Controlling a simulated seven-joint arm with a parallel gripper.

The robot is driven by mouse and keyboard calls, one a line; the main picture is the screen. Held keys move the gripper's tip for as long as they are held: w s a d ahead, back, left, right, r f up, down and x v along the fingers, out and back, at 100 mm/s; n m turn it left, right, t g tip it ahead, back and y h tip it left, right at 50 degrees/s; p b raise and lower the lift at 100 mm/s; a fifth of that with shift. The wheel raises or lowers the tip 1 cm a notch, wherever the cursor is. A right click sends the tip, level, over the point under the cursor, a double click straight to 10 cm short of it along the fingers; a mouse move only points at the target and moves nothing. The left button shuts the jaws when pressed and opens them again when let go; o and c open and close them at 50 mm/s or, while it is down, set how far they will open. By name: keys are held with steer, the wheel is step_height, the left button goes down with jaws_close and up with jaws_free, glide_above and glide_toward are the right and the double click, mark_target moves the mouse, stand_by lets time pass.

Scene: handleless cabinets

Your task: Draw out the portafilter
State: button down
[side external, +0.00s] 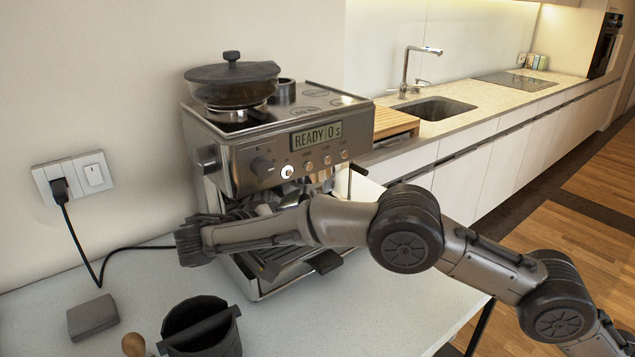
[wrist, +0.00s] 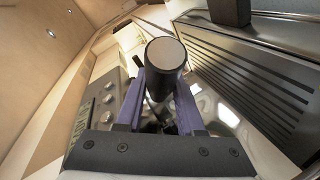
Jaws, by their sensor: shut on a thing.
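The espresso machine (side external: 275,130) stands on the white counter, its display reading READY. The portafilter's black handle (wrist: 165,58), with a pale grey end cap, points toward the camera in the wrist view. My gripper (wrist: 160,105) has one finger on each side of this handle and is shut on it. In the side view my forearm crosses in front of the machine, below its control panel, and hides most of the gripper and portafilter. I cannot tell whether the portafilter's head is still seated in the machine.
The slatted drip tray (wrist: 255,80) lies at the right in the wrist view. A black knock box (side external: 203,328) and a wooden-handled tool (side external: 134,345) stand at the counter's front. A grey block (side external: 93,318) and the power cord lie at left. The counter's front right is clear.

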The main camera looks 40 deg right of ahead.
steer(key=shift+f, duration=0.6)
stand_by(0.7)
steer(key=s, duration=0.6)
steer(key=shift+s, duration=0.25)
stand_by(1.0)
stand_by(0.4)
steer(key=s, duration=0.6)
steer(key=shift+s, duration=0.2)
stand_by(0.7)
